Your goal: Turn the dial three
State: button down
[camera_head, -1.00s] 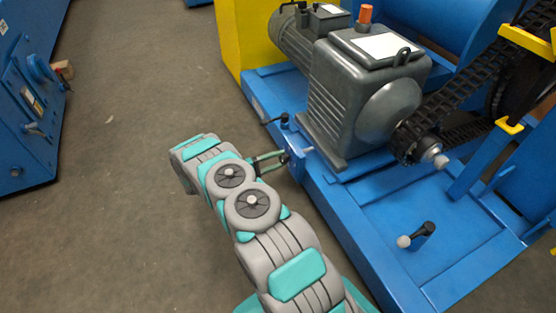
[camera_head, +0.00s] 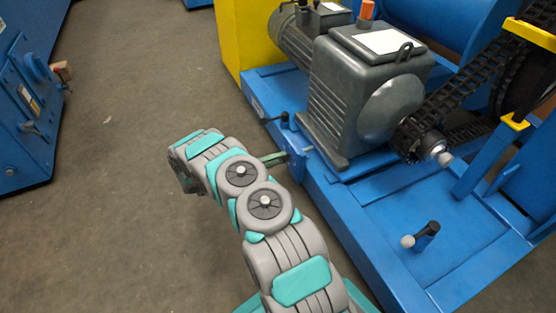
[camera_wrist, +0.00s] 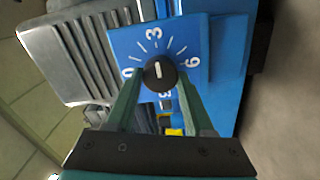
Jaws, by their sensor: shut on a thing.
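The dial is a round black knob (camera_wrist: 160,74) with a white pointer line, on a blue plate (camera_wrist: 190,32) with white ticks and numbers. In the wrist view, the pointer points up, roughly toward the 3 at the top. A 0 is at the left and a digit like 6 or 9 at the right. My gripper (camera_wrist: 160,82) is shut on the knob, one green finger on each side. In the head view, my gripper (camera_head: 276,159) reaches the blue bracket (camera_head: 297,146) at the machine's near edge; the dial face is hidden there.
A grey gearbox (camera_head: 350,100) stands on the blue base frame (camera_head: 385,240), right behind the bracket. A black lever (camera_head: 272,118) sticks out beside it. A chain (camera_head: 455,100) runs at the right. A ball-ended lever (camera_head: 420,236) stands on the base.

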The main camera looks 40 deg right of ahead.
jog(key=shift+f, duration=0.1)
jog(key=shift+c, duration=1.4)
grip_release()
jog(key=v, duration=0.7)
jog(key=shift+a, duration=0.4)
jog(key=shift+w, duration=0.1)
